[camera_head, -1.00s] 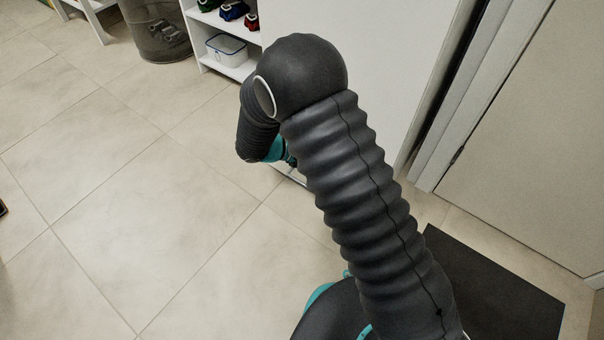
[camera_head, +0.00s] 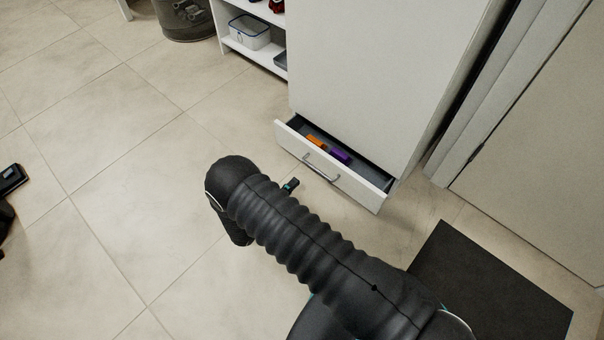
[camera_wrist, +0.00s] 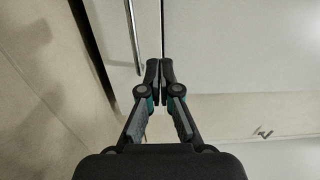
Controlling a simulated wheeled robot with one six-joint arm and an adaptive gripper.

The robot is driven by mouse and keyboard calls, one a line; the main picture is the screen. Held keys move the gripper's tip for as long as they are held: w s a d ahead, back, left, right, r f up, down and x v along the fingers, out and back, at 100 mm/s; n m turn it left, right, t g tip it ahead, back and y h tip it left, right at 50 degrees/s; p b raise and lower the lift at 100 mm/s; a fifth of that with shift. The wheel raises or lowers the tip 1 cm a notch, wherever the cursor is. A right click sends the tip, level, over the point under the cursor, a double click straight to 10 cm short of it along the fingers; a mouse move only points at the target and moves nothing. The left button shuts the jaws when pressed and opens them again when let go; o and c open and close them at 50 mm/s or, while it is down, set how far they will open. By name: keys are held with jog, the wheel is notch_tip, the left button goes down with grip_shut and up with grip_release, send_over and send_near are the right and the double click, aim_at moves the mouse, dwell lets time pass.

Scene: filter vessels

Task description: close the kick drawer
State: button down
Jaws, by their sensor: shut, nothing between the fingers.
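The kick drawer (camera_head: 334,178) is at the foot of the white cabinet and stands partly open. Its white front carries a metal bar handle (camera_head: 320,168). An orange item (camera_head: 316,141) and a purple item (camera_head: 340,156) lie inside. In the wrist view the drawer front (camera_wrist: 112,22) and handle (camera_wrist: 134,38) show at upper left. My gripper (camera_wrist: 160,70) is shut and empty, its tips near the drawer front's upper edge in that picture. In the head view my gripper (camera_head: 291,186) shows only partly behind my arm, in front of the drawer and seemingly apart from it.
The white cabinet (camera_head: 370,75) rises above the drawer. An open shelf with a clear box (camera_head: 249,32) stands to its left, and a dark bin (camera_head: 186,18) beyond. A dark mat (camera_head: 490,285) lies at the right. The tiled floor (camera_head: 110,150) at left is broadly clear.

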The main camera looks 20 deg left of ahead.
aim_at(323, 156)
jog(key=x, duration=1.3)
jog(key=shift+d, duration=0.1)
